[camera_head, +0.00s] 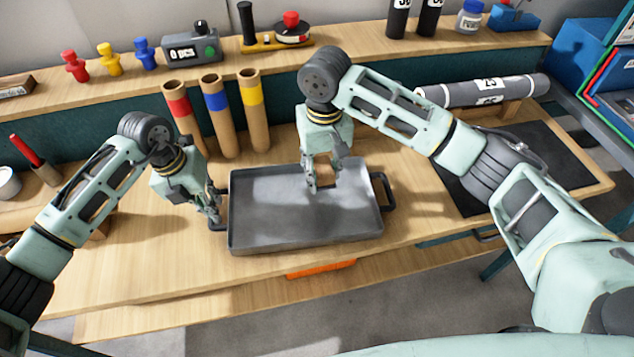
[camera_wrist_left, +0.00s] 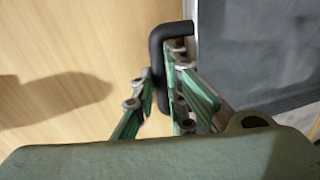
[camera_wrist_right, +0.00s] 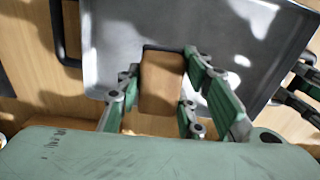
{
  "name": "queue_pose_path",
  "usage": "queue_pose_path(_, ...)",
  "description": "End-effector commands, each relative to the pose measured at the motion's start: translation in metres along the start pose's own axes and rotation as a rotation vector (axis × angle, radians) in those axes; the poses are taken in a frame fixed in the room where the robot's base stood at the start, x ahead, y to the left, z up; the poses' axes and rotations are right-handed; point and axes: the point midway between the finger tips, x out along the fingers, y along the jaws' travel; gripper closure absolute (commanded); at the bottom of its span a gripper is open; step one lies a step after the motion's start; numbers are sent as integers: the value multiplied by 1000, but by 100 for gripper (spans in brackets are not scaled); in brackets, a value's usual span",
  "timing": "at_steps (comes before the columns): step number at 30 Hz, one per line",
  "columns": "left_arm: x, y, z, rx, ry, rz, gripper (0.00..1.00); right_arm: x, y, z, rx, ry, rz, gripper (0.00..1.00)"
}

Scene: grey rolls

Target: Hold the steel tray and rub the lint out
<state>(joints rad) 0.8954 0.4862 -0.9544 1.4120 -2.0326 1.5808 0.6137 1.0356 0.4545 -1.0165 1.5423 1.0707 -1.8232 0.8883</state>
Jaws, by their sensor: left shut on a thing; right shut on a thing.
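The steel tray (camera_head: 265,225) lies flat on the wooden bench, with a black handle at each short end. My left gripper (camera_head: 214,208) is shut on the left handle, a dark bar (camera_wrist_left: 172,30) between its fingers in the left wrist view. My right gripper (camera_head: 318,185) is over the middle of the tray, pointing down, shut on a brown block (camera_wrist_right: 161,85). Whether the block touches the tray floor is unclear. Pale patches show on the tray in the right wrist view; I cannot tell whether they are lint or reflections.
Behind the tray stand several cardboard tubes with coloured bands (camera_head: 215,115). A dark mat (camera_head: 545,155) lies at the right, with a grey roll (camera_head: 485,90) behind it. An orange object (camera_head: 320,268) shows at the bench's front edge. Bench left of the tray is mostly clear.

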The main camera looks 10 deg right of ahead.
Motion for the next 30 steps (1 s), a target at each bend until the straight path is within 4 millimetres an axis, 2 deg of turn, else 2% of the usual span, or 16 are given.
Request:
queue_pose_path(1,0,0,0,0,0,0,100,1,11,-2,5,-1,1,90)
queue_pose_path(4,0,0,0,0,0,0,100,2,19,-3,1,-1,0,90)
queue_pose_path(11,0,0,0,0,0,0,100,15,18,-3,0,-2,0,90)
queue_pose_path(30,0,0,0,0,0,0,100,76,18,-3,1,-4,1,90)
